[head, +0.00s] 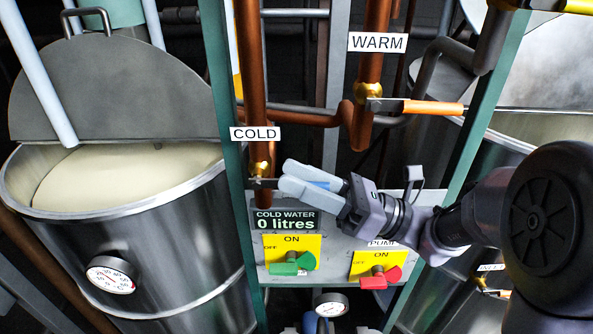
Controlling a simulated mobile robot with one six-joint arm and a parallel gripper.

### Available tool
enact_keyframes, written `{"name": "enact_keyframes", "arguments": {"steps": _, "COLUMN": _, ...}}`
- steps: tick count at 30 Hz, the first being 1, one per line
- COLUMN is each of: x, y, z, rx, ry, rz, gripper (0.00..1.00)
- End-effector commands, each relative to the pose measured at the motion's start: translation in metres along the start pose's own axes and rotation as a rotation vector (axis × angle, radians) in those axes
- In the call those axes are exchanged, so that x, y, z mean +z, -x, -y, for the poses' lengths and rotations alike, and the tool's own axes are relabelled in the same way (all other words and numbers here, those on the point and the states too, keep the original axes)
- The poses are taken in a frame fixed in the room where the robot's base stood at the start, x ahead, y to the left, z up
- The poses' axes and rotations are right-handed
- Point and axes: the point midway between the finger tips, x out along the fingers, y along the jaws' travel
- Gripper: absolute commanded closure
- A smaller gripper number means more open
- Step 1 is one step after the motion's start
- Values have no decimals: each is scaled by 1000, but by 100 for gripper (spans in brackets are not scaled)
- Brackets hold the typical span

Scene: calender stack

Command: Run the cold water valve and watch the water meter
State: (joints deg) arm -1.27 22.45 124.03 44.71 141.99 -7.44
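The cold water valve (260,168) is a brass fitting on the copper pipe under the COLD label (255,133). My gripper (292,180) is at this valve, its two pale fingers pointing left along the lever. A bit of blue, probably the lever's handle (322,184), shows between the fingers. The fingers hide most of the lever, and I cannot tell whether they are clamped on it. The water meter (286,221) below the valve is a dark display reading "COLD WATER 0 litres".
The WARM pipe's valve (370,92) has an orange handle (433,107) pointing right. Below the meter are a green switch (291,264) and a red PUMP switch (380,277) on yellow plates. A steel vat (150,255) with a dial thermometer (111,275) stands left, its lid (115,95) raised.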

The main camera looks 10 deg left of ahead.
Motion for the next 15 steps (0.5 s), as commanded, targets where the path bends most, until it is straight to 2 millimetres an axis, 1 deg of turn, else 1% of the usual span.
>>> {"name": "enact_keyframes", "arguments": {"steps": 3, "x": 0, "y": -5, "z": 0, "rx": -1, "ry": -1, "rz": 1, "gripper": 63}}
{"name": "enact_keyframes", "arguments": {"steps": 9, "x": -1, "y": -5, "z": 0, "rx": -1, "ry": -1, "rz": 0, "gripper": 63}}
{"name": "enact_keyframes", "arguments": {"steps": 10, "x": -1, "y": -5, "z": 0, "rx": -1, "ry": -1, "rz": 0, "gripper": 65}}
{"name": "enact_keyframes", "arguments": {"steps": 14, "x": -1, "y": -5, "z": 0, "rx": -1, "ry": -1, "rz": 0, "gripper": 91}}
{"name": "enact_keyframes", "arguments": {"steps": 15, "x": -1, "y": -5, "z": 0, "rx": -1, "ry": -1, "rz": 0, "gripper": 98}}
